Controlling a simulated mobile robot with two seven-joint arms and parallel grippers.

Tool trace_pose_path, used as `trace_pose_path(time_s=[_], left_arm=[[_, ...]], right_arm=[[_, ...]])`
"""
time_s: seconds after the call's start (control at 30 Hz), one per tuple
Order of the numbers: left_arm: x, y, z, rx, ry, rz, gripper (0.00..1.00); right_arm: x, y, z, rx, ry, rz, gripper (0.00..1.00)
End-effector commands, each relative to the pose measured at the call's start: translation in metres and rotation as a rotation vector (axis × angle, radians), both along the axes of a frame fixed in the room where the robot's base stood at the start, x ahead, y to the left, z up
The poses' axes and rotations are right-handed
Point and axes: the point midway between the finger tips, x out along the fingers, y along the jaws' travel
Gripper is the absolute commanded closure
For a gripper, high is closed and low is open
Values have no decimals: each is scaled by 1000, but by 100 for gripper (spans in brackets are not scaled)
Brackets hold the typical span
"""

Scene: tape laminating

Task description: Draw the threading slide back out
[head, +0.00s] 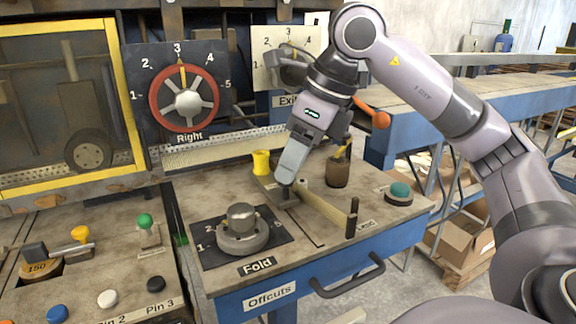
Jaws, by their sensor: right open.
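A tan bar (325,207), which looks like the threading slide, lies slantwise on the worktop. A dark upright handle (352,217) stands at its near right end. My right gripper (287,182) points down at the bar's far left end, over a flat plate (268,187). The near finger hides much of that end and the other finger. The gripper is open, and I cannot tell whether it touches anything. My left gripper is not in view.
A yellow spool (261,162), a brown cup (339,171) and a green button (400,190) stand around the bar. The Fold knob (242,231) is at left. The Offcuts drawer handle (347,276) sticks out in front. The Right dial (185,97) is behind.

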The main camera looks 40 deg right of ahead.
Motion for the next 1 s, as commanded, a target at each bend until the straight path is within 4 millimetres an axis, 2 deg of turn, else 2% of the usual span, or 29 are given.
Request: trace_pose_path(time_s=[0.2,0.47,0.63,0.87,1.0], left_arm=[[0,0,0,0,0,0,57],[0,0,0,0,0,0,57],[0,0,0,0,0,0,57],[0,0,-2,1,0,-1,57],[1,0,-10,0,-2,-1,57]], right_arm=[[6,3,-17,0,0,1,48],[7,4,-19,0,-1,1,48],[7,4,-19,0,-1,1,100],[2,5,-19,1,-2,1,100],[-21,13,-20,3,-4,4,100]])
